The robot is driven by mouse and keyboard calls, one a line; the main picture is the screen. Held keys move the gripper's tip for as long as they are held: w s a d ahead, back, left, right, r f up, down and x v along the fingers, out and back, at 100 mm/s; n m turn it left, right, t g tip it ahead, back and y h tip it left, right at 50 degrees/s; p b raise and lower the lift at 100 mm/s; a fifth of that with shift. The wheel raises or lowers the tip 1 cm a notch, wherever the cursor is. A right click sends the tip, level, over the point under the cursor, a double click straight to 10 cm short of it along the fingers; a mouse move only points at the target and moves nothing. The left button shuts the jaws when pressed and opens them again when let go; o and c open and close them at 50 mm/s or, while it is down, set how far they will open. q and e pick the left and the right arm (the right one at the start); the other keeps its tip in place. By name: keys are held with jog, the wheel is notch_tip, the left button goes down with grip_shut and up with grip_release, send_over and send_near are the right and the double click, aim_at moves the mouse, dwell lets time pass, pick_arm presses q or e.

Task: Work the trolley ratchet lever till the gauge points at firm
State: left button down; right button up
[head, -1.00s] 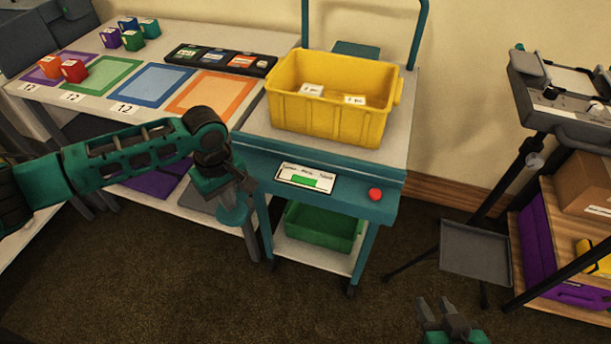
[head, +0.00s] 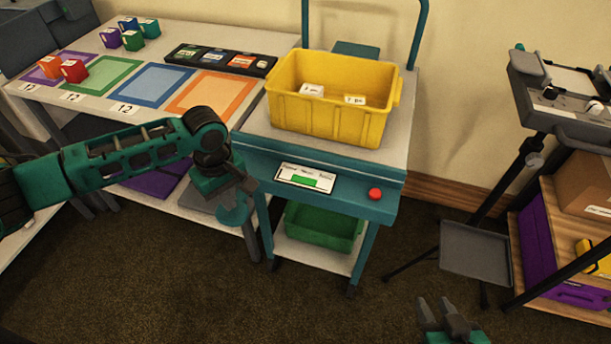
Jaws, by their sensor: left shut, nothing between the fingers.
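The trolley (head: 330,158) is teal with a pale top and stands in the middle of the head view. Its gauge (head: 304,178) is a white panel with a green bar on the front edge. The gauge's lettering is too small to read, and I cannot make out where it points. My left gripper (head: 249,187) is shut and empty at the trolley's front left corner, left of the gauge. I cannot clearly tell the ratchet lever apart there; my wrist and gripper cover part of that corner. My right gripper (head: 443,308) is open and empty, low at the right, away from the trolley.
A yellow bin (head: 330,115) sits on the trolley top, and a green bin (head: 322,226) on its lower shelf. A red button (head: 375,194) is right of the gauge. A table (head: 235,40) with coloured blocks stands left. A stand (head: 475,250) is at the right.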

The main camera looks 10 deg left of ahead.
aim_at(232, 213)
pick_arm(q)
jog(key=shift+f+b, duration=0.7)
jog(key=shift+f, duration=2.1)
notch_tip(232, 213, up, 4)
jog(key=p, duration=0.4)
jog(key=shift+f, duration=0.2)
jog(key=shift+r, duration=2.85)
